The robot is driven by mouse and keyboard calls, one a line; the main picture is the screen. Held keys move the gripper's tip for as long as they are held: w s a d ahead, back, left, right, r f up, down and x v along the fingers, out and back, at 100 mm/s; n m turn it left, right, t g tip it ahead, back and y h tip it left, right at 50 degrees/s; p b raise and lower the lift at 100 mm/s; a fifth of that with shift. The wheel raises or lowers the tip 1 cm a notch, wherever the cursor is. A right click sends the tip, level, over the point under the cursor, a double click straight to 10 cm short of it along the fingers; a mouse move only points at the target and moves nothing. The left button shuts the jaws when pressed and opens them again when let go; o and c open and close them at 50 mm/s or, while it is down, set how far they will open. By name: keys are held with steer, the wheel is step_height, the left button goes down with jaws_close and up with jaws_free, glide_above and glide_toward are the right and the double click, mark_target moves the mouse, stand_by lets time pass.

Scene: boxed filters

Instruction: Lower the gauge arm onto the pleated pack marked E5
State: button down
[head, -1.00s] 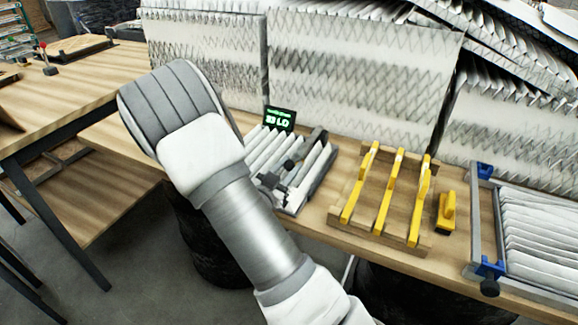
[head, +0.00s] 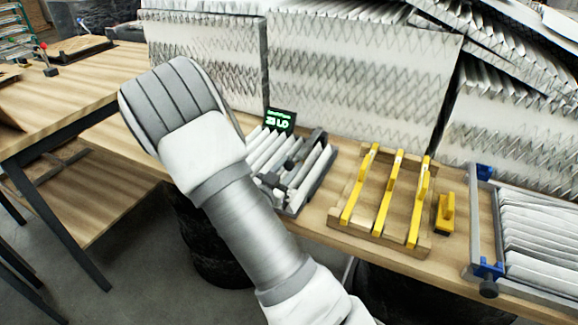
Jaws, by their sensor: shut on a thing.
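A pleated pack (head: 262,146) with white ridges lies in a grey frame on the bench, in the middle of the head view. I cannot read an E5 mark on it. A dark gauge arm (head: 303,155) with black knobs lies across or just above the pack. I cannot tell whether it touches the pleats. A small black display (head: 280,121) with green characters stands behind the pack; its top line is too small to read. My wrist and forearm cover the pack's left side. My gripper's fingers are hidden behind them.
Right of the pack is a wooden rack (head: 366,232) with yellow clamps (head: 384,195), then a yellow-and-black block (head: 445,213). A grey frame with blue corners (head: 489,268) holds a larger pleated filter at right. Big filters (head: 360,75) are stacked behind. Another wooden table (head: 60,95) stands left.

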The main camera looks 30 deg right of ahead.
steer(key=shift+g+y, duration=0.6)
steer(key=shift+y, duration=0.3)
steer(key=r+p, duration=0.5)
steer(key=shift+w+d, duration=0.2)
steer(key=shift+d, duration=0.05)
steer(key=shift+w+d+r+p, duration=0.2)
steer(key=shift+d+r+p, duration=0.05)
steer(key=shift+r+p, duration=0.6)
steer(key=shift+w+d+r, duration=0.2)
steer(key=shift+r, duration=0.25)
steer(key=c, duration=0.5)
jaws_free()
steer(key=shift+c, duration=0.2)
steer(key=shift+f, duration=0.1)
steer(key=v, duration=1.7)
steer(key=shift+a+r, duration=0.2)
steer(key=shift+r, duration=0.2)
